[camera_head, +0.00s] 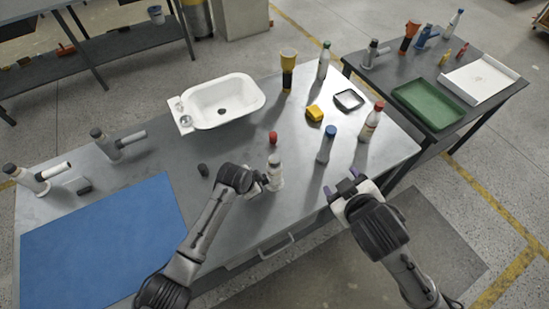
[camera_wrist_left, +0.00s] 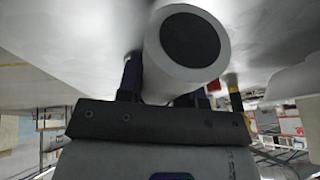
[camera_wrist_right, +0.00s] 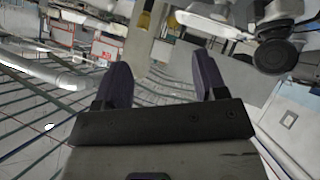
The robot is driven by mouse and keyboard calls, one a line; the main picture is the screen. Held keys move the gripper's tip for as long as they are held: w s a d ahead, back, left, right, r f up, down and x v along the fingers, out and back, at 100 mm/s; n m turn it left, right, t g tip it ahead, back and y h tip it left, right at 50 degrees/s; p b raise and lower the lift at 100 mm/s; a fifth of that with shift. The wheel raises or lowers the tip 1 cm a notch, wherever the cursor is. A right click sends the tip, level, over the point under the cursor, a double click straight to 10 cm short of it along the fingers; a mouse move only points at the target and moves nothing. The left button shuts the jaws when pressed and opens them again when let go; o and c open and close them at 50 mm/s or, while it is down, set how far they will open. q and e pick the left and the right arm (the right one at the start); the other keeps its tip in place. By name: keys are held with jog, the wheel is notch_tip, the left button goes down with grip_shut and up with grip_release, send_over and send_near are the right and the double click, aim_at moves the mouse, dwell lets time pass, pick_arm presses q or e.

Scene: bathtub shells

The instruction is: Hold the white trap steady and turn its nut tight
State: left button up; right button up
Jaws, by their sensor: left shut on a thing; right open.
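A white trap (camera_head: 274,172) stands upright near the front edge of the grey metal table, with a pale ring-like part near its top. My left gripper (camera_head: 262,185) is shut on it from the left side. In the left wrist view, a white cylinder with a dark round end, the trap (camera_wrist_left: 168,78), sits between the fingers; the fingers are partly hidden behind it. Its nut cannot be told apart clearly. My right gripper (camera_head: 343,182) is open and empty, right of the trap, by the table's front edge. Its two purple fingers (camera_wrist_right: 163,72) show apart in the right wrist view.
A white basin (camera_head: 222,103) lies behind the trap. A red piece (camera_head: 273,137) and a small black piece (camera_head: 203,170) are close by. A blue-capped bottle (camera_head: 326,144) and a red-capped bottle (camera_head: 371,122) stand at right. A blue mat (camera_head: 105,240) covers the left front.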

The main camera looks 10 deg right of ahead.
jog(key=w+a+r+n+t, duration=0.2)
jog(key=w+r+n, duration=0.1)
jog(key=w+r, duration=0.15)
jog(key=m+g+y, duration=0.2)
jog(key=m+y, duration=0.1)
jog(key=y, duration=0.4)
send_near(276, 160)
jog(key=x, duration=1)
jog(key=shift+w+a+f, duration=0.1)
jog(key=shift+w+a, duration=0.05)
jog(key=shift+w, duration=0.15)
jog(key=c, duration=0.9)
